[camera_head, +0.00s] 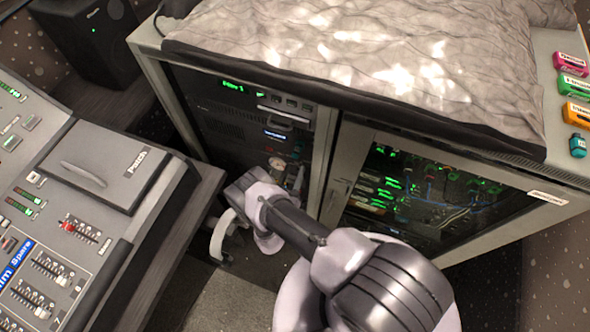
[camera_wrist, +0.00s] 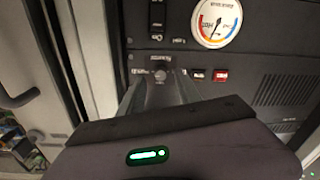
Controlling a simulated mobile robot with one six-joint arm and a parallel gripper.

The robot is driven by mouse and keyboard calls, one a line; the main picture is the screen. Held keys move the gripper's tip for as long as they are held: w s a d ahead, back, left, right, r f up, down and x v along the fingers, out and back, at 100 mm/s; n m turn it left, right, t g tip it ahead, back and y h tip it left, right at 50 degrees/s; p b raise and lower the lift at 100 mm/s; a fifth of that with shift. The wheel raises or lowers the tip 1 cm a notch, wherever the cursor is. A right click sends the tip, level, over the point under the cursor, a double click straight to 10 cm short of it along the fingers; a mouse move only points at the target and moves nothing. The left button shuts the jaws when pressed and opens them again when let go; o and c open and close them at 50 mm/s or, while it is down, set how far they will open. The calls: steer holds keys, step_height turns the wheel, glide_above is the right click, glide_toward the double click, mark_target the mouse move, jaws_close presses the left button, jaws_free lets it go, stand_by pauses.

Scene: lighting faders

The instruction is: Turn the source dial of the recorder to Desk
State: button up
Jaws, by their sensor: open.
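In the wrist view a small grey knob (camera_wrist: 160,74) sits on a black rack panel below a small label too blurred to read. Small position labels lie on both sides of it; I cannot tell which one it points at. My gripper (camera_wrist: 160,84) is open, its dark fingers reaching to the panel on either side of the knob. I cannot tell whether they touch it. In the head view the recorder's rack bay (camera_head: 262,120) stands left of centre, with green displays. My arm hides much of its lower part, and the knob cannot be made out there.
A round gauge (camera_wrist: 218,20) is above right of the knob, with a red button (camera_wrist: 220,75) below it. A glass-doored rack (camera_head: 410,195) is to the right. The lighting desk (camera_head: 85,165) is at left, and a grey cloth (camera_head: 360,40) covers the cabinet top.

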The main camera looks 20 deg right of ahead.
mark_target(297, 161)
steer(key=shift+x, duration=1.05)
jaws_close()
